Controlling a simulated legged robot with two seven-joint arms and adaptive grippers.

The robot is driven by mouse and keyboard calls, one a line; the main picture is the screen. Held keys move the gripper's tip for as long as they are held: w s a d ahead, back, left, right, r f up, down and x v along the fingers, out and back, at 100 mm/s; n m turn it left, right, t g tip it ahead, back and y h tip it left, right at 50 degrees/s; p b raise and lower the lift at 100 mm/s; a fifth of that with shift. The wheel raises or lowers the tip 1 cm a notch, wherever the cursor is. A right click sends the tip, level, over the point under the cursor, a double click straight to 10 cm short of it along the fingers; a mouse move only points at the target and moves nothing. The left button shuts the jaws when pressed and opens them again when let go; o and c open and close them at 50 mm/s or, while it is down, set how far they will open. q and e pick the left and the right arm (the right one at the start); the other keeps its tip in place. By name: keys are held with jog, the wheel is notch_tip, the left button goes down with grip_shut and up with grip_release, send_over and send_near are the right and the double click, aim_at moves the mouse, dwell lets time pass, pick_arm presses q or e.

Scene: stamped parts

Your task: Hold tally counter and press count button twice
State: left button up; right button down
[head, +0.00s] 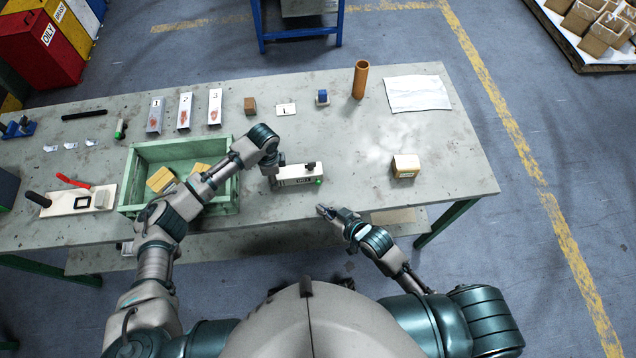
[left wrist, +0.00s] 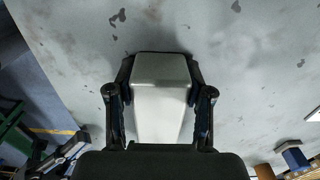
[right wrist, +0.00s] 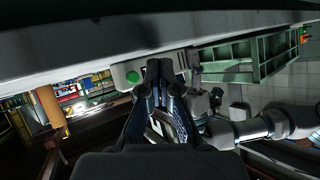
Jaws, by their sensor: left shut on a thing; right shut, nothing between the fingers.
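The tally counter (head: 297,175) is a silver-grey box with a black part on top and a green button (head: 319,180) at its right end. It sits on the table near the front edge. My left gripper (head: 274,177) is shut on its left end; the left wrist view shows the silver body (left wrist: 160,95) between both fingers. My right gripper (head: 325,210) is shut and empty, apart from the counter, below its button end. In the right wrist view the closed fingertips (right wrist: 160,70) show beside the green button (right wrist: 133,77). The gap between them is hard to judge.
A green crate (head: 130,180) with yellow blocks stands left, under my left arm. A yellow-brown box (head: 405,166) stands right. The table between is mostly clear.

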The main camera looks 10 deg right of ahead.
aim_at(321, 197)
dwell(0.7)
jog(key=s, duration=0.3)
jog(key=shift+s, duration=0.35)
jog(key=shift+w, duration=4.4)
jog(key=shift+w, duration=0.4)
